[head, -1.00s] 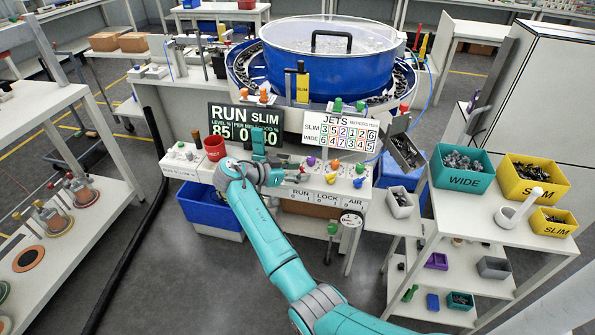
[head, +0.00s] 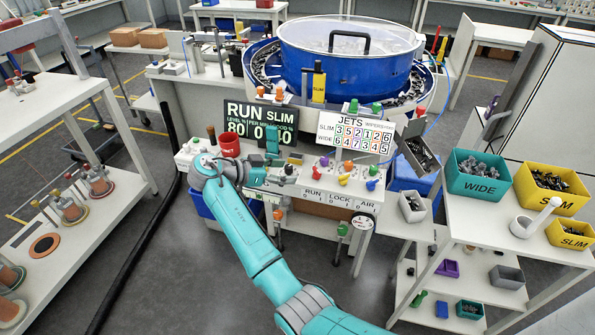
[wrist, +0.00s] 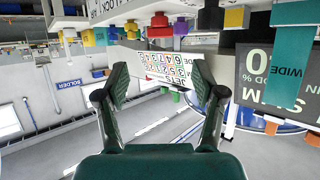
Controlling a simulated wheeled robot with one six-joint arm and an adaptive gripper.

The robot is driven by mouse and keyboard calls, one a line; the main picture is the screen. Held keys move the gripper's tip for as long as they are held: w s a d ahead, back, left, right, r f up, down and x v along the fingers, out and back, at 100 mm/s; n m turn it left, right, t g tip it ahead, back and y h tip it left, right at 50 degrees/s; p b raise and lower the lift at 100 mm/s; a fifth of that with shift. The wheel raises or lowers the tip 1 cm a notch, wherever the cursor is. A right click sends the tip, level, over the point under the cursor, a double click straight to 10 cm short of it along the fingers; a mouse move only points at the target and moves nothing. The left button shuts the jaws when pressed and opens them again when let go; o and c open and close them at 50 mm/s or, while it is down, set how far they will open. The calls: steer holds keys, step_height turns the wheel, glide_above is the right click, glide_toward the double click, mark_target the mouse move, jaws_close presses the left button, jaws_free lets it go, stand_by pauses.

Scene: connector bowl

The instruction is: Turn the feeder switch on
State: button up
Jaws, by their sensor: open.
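My gripper (head: 287,173) is at the left part of the white control ledge of the bowl feeder. In the wrist view its two dark fingers (wrist: 162,90) are spread wide with nothing between them. The ledge front carries the labels RUN (head: 312,194), LOCK and AIR (head: 367,206), with 0 and 1 marks. I cannot tell which control is the feeder switch, or its position. The blue bowl feeder (head: 346,75) with a clear lid stands behind. A dark screen (head: 260,122) reads RUN SLIM, with 80 under LEVEL.
Coloured knobs, including a purple one (head: 324,161) and a blue one (head: 371,185), crowd the ledge. A red cup (head: 229,146) stands left of my gripper. The JETS card (head: 352,133) is behind. Teal (head: 478,177) and yellow bins stand on the right table.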

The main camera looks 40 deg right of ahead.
steer(key=shift+v, duration=1.1)
